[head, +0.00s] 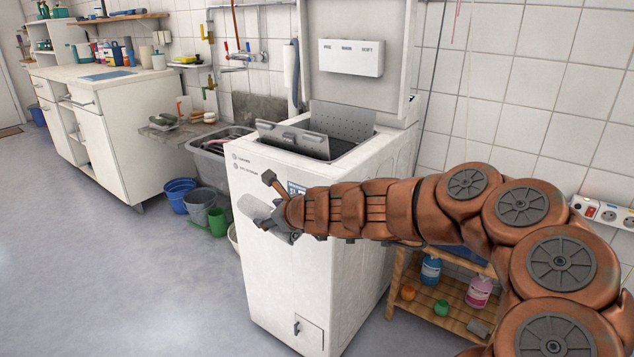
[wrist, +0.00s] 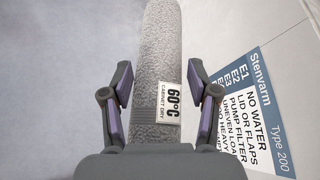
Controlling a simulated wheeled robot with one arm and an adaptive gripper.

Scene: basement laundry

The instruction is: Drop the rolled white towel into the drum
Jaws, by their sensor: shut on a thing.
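My gripper (head: 264,203) is shut on the rolled white towel (head: 250,207), in front of the washing machine (head: 275,270) and below its top edge. In the wrist view the towel (wrist: 161,50) runs lengthwise between the fingers (wrist: 165,92); it has a grey band and a "60°C cabinet dry" tag. The machine is a white top-loader with its lid (head: 350,25) raised. Two grey perforated drum flaps (head: 343,122) stand open around the drum opening (head: 342,147). The inside of the drum is mostly hidden by the front flap.
A label with error codes (wrist: 268,100) is on the machine's front. Buckets (head: 199,206) and a sink (head: 210,150) stand to its left. A wooden shelf (head: 440,300) with bottles is at its right. The floor (head: 120,280) at front left is clear.

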